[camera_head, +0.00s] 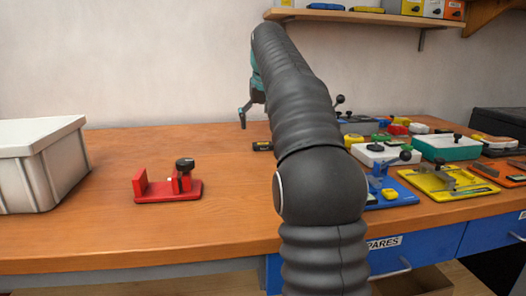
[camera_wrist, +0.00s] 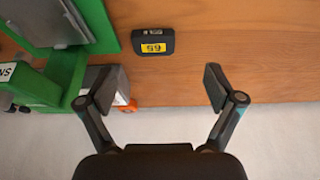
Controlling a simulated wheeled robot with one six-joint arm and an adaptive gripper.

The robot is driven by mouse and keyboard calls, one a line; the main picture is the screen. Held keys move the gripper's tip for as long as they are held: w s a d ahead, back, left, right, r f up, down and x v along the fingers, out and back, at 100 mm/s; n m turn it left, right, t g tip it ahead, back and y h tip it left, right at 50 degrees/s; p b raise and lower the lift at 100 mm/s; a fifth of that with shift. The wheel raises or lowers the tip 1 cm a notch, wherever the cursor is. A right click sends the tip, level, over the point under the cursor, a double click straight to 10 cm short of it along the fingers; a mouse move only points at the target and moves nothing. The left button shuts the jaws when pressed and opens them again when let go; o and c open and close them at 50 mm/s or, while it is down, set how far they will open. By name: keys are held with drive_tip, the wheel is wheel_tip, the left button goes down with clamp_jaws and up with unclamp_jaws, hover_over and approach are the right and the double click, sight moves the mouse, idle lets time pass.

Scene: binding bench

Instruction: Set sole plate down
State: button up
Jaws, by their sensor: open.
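I cannot tell for sure which thing is the sole plate. A red plate (camera_head: 168,191) with an upright end and a black-knobbed post sits alone on the bench, left of my arm. My gripper (camera_wrist: 158,84) is open, with nothing between its fingers. In the head view only a dark finger of my gripper (camera_head: 244,113) shows, above the back of the bench. A black block with a yellow label marked 65 (camera_wrist: 153,42) lies on the wood ahead of the fingers. A green fixture (camera_wrist: 102,25) with a grey plate stands left of it; my arm hides that area in the head view.
A pale grey bin (camera_head: 40,165) stands at the left. Several coloured plates and fixtures, among them a yellow plate (camera_head: 450,183) and a teal-edged box (camera_head: 445,148), crowd the right. A shelf (camera_head: 350,15) hangs above. The bench between bin and arm is mostly clear.

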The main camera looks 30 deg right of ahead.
sight(263, 144)
drive_tip(key=shift+d+b+x, duration=0.25)
drive_tip(key=shift+b+x, duration=0.15)
drive_tip(key=shift+x, duration=1.3)
drive_tip(key=shift+d+b+x, duration=0.2)
drive_tip(key=shift+b+x, duration=0.2)
drive_tip(key=shift+x, duration=1.3)
drive_tip(key=shift+w, duration=0.1)
drive_tip(key=c, duration=1.4)
drive_tip(key=shift+o, duration=0.2)
drive_tip(key=shift+r, duration=0.15)
